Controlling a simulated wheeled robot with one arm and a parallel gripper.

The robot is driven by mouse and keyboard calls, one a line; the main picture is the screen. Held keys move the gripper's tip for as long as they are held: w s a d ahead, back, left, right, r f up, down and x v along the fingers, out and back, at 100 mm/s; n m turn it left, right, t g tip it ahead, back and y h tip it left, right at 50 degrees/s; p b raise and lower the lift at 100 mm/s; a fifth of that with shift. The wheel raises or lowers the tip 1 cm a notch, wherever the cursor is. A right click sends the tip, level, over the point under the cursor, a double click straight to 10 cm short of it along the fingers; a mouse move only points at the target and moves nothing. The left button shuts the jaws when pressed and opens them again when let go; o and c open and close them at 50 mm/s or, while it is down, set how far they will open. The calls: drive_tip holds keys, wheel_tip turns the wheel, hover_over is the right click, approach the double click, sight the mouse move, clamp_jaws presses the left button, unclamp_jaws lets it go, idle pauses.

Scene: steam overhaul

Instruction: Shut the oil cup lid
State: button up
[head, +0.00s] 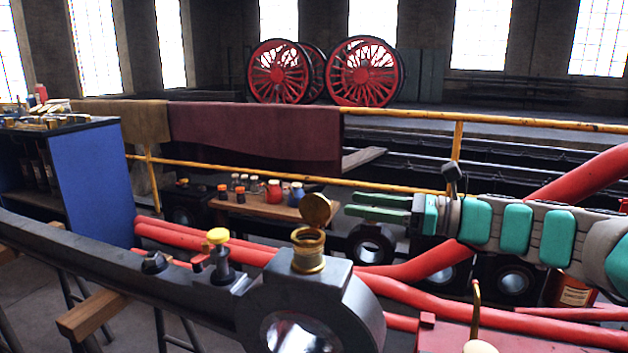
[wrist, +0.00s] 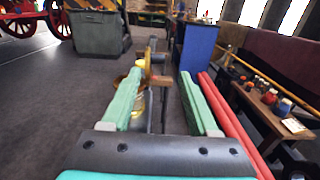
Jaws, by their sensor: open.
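The brass oil cup (head: 308,258) stands on top of the dark rod end. Its round lid (head: 316,209) is open, standing up above the back rim of the cup. My gripper (head: 348,204) is to the right of the lid, at about its height, with green fingers pointing left; it is open and empty. The cup there is partly hidden by the left finger.
The dark rod (head: 100,264) carries a yellow-topped fitting (head: 218,248) left of the cup. Red pipes (head: 420,298) run behind and right. A wooden bench (head: 262,207) with jars stands behind, near a yellow railing (head: 455,150). A blue cabinet (head: 95,180) is at left.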

sight(317, 208)
drive_tip(key=x, duration=1.1)
drive_tip(key=shift+a, duration=0.4)
drive_tip(key=shift+c, duration=0.2)
clamp_jaws()
